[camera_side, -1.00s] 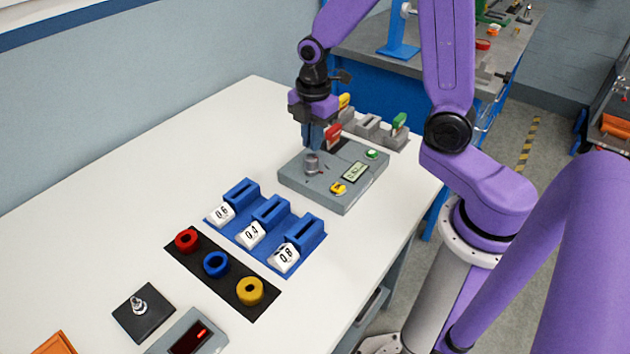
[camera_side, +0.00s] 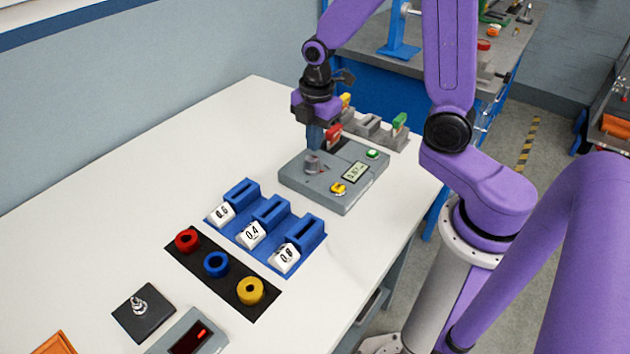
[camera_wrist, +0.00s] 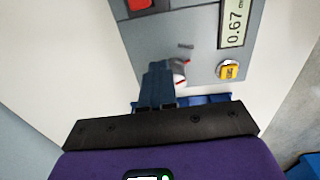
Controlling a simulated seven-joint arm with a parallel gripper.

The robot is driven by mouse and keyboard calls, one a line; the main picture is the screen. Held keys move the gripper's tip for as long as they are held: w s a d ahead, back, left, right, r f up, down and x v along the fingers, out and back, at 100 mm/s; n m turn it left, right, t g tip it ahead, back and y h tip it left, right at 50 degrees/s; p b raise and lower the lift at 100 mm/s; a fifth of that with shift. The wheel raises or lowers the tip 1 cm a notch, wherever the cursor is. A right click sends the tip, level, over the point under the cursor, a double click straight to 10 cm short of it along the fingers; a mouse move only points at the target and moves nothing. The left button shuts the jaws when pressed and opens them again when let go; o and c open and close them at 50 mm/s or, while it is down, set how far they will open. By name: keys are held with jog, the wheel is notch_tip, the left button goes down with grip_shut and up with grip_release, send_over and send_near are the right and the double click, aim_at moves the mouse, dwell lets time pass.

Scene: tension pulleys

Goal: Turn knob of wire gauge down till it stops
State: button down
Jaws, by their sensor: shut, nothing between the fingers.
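The wire gauge (camera_side: 310,184) is a flat grey box on the white table, in the middle of the side view. Its round grey knob (camera_side: 312,164) stands on the top at the left. In the wrist view the knob (camera_wrist: 181,72) shows red marks and is partly hidden by my fingers. The gauge's display (camera_wrist: 234,22) reads 0.67. A yellow button (camera_wrist: 228,70) sits beside it, and a green button (camera_side: 372,154) is at the box's far corner. My gripper (camera_side: 315,146) is shut and empty, fingers pointing down right beside the knob; I cannot tell whether they touch it.
Blue holders (camera_side: 310,234) with white number tags 0.6, 0.4 and 0.8 stand in front of the gauge. A black mat (camera_side: 195,262) with red, blue and yellow rings lies nearer. A grey rack (camera_side: 371,128) with coloured-handled pieces is close behind. The table's left part is clear.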

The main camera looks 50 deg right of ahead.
aim_at(327, 167)
jog(key=shift+s+f+g, duration=0.2)
jog(key=shift+s+f, duration=0.1)
jog(key=shift+s, duration=0.2)
jog(key=shift+s+f+g, duration=0.2)
jog(key=shift+s+f, duration=0.1)
jog(key=shift+s, duration=0.55)
jog(key=shift+s+a, duration=0.15)
jog(key=shift+s, duration=0.05)
jog(key=shift+w+d, duration=0.1)
jog(key=shift+d, duration=0.3)
jog(key=shift+r, duration=0.15)
jog(key=r, duration=0.6)
jog(key=shift+w+d, duration=0.1)
jog(key=shift+w, duration=0.1)
